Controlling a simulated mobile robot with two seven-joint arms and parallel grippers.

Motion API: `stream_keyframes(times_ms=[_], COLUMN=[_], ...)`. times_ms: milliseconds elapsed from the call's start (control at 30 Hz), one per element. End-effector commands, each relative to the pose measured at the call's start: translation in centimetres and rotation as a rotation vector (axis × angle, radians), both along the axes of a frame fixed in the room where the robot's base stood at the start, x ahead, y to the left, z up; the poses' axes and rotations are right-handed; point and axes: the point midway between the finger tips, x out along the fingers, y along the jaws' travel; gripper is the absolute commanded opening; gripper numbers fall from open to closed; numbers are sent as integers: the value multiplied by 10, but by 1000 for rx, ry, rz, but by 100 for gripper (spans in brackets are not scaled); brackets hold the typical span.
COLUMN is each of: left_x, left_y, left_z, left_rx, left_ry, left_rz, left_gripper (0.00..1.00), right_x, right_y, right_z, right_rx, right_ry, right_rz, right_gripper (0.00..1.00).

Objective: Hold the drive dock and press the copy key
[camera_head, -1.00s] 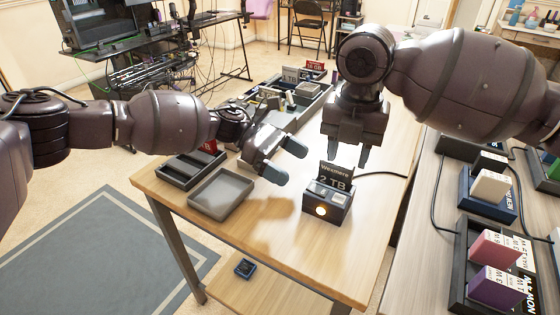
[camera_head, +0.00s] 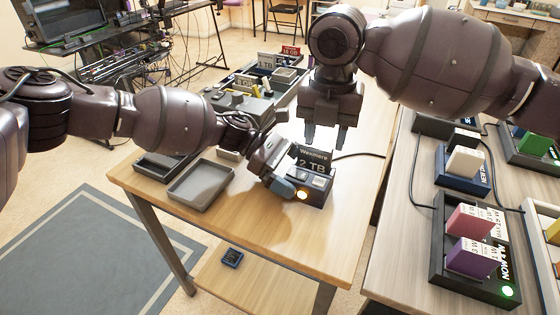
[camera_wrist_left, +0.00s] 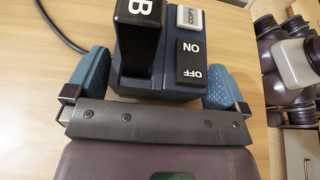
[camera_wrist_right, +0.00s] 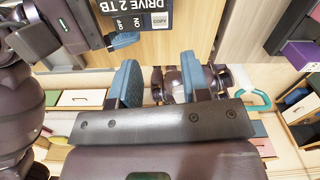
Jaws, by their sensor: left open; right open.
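The dark drive dock (camera_head: 318,196) stands on the wooden table with a black drive labelled Wexmere 2 TB (camera_head: 315,161) upright in it. Its front light glows orange. The pale copy key (camera_wrist_left: 188,17) sits beside the drive, near the black ON/OFF switch (camera_wrist_left: 190,62). My left gripper (camera_wrist_left: 157,78) is open with its blue fingers on either side of the dock, and small gaps show. One of its fingers is hidden in the head view. My right gripper (camera_head: 325,138) is open and empty, pointing down above and behind the dock. The copy key also shows in the right wrist view (camera_wrist_right: 160,19).
A grey empty tray (camera_head: 201,186) and a dark divided tray lie left of the dock. A bin of boxes and labels (camera_head: 262,80) stands behind. A cable (camera_head: 358,155) runs from the dock. Side table at right holds docks with coloured drives (camera_head: 468,222). The table front is clear.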

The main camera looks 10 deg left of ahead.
Motion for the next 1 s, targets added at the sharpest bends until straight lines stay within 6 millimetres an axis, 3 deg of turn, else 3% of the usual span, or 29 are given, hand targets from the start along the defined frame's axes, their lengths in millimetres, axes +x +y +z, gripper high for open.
stream_keyframes(times_ms=[200, 500, 867, 1000], left_x=[-4, -4, -4, -4], left_y=[-12, -13, -13, -13], left_z=[-5, -6, -6, -6], left_rx=[0, 0, 0, 0], left_ry=[-1, 0, 0, 0], left_rz=[0, 0, 0, 0], left_gripper=[100, 100, 47, 47], right_x=[0, 0, 0, 0], right_y=[0, 0, 0, 0], right_z=[0, 0, 0, 0], right_rx=[0, 0, 0, 0], right_ry=[0, 0, 0, 0], right_rz=[0, 0, 0, 0], right_gripper=[43, 43, 43, 21])
